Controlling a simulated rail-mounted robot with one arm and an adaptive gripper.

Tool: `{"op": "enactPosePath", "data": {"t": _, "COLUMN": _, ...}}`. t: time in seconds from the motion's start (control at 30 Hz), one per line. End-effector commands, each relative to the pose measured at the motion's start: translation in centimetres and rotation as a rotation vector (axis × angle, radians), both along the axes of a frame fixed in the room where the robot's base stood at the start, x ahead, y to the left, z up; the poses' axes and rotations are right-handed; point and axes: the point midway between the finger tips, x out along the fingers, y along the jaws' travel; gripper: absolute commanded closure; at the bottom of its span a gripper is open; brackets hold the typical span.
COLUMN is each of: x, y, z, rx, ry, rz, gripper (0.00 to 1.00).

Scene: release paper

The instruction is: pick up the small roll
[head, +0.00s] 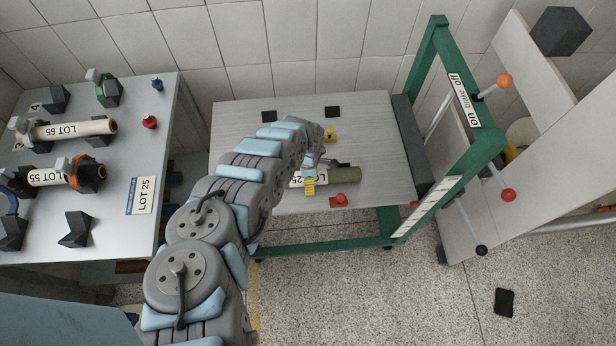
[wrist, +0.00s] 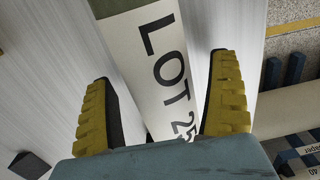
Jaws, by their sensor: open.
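The small roll (head: 344,175) lies on the grey middle table, with a green section at its right end and a white part marked 25, partly hidden by my gripper. In the wrist view the roll (wrist: 158,60) reads LOT 25 and runs up the picture between my fingers. My gripper (head: 309,182) is over the roll's white part. In the wrist view my gripper (wrist: 161,75) is open, one yellow finger on each side of the roll, with a gap visible on both sides. Whether the fingertips reach the table beside the roll is hard to tell.
A left table (head: 115,225) holds rolls marked LOT 65 (head: 75,130) and LOT 55 (head: 50,177). A green frame (head: 425,60) stands at the right.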

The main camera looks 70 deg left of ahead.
Motion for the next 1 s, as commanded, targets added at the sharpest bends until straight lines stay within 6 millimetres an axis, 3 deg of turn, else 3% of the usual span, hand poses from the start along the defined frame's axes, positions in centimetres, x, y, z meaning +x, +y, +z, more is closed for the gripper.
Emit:
{"op": "enactPosePath", "data": {"t": 0.33, "x": -0.05, "y": -0.04, "z": -0.26, "rx": -0.001, "ry": 0.0, "rz": 0.001, "gripper": 0.09}}
{"op": "enactPosePath", "data": {"t": 0.37, "x": -0.05, "y": -0.04, "z": -0.25, "rx": 0.0, "ry": 0.0, "rz": 0.001, "gripper": 0.14}}
{"op": "enactPosePath", "data": {"t": 0.6, "x": -0.06, "y": -0.05, "z": -0.26, "rx": -0.001, "ry": 0.0, "rz": 0.001, "gripper": 0.83}}
{"op": "enactPosePath", "data": {"t": 1.0, "x": -0.02, "y": 0.0, "z": -0.1, "rx": 0.0, "ry": 0.0, "rz": 0.001, "gripper": 0.84}}
